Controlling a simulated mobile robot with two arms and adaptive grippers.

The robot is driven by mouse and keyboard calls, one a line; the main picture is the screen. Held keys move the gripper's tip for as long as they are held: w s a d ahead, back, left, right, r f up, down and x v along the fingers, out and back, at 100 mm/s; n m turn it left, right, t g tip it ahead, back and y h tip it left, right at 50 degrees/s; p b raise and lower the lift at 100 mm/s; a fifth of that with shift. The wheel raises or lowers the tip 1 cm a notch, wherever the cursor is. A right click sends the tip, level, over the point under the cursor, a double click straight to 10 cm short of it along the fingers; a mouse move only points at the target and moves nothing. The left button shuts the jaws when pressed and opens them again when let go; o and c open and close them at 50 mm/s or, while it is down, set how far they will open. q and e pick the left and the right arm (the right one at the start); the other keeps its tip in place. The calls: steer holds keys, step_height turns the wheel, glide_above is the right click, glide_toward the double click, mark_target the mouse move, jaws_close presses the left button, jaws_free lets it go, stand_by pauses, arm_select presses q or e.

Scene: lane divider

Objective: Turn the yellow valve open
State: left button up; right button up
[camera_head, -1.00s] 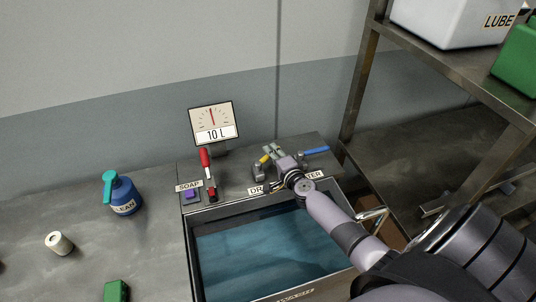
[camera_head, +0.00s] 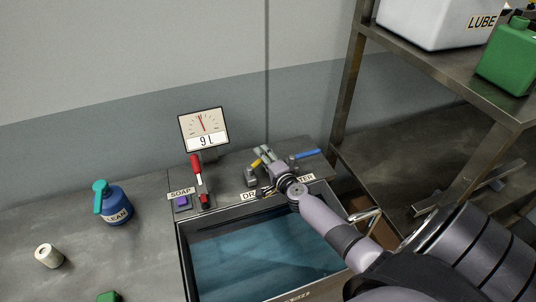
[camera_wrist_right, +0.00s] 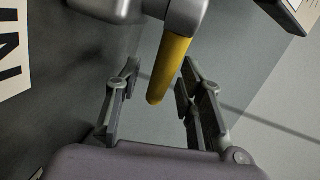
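The yellow valve handle (camera_head: 256,163) is at the back rim of the sink, above a partly hidden label starting "DR". In the wrist view the yellow handle (camera_wrist_right: 171,68) sticks out from a grey metal valve body (camera_wrist_right: 180,12). My right gripper (camera_head: 265,153) is at the valve. In the wrist view its fingers (camera_wrist_right: 160,85) are apart, one on each side of the handle's free end, with gaps visible. The gauge (camera_head: 203,128) reads 9 L. The sink (camera_head: 183,250) holds blue-green water. My left gripper is not in view.
A blue lever (camera_head: 307,154) is just right of my right gripper. A red lever (camera_head: 196,168) and a soap button (camera_head: 182,202) are to the left. A metal shelf (camera_head: 470,85) with containers stands at right. A blue bottle (camera_head: 115,205) stands on the left counter.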

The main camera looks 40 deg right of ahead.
steer(key=v, duration=1.1)
steer(key=shift+s, duration=0.4)
steer(key=shift+a, duration=0.1)
steer(key=shift+c, duration=0.5)
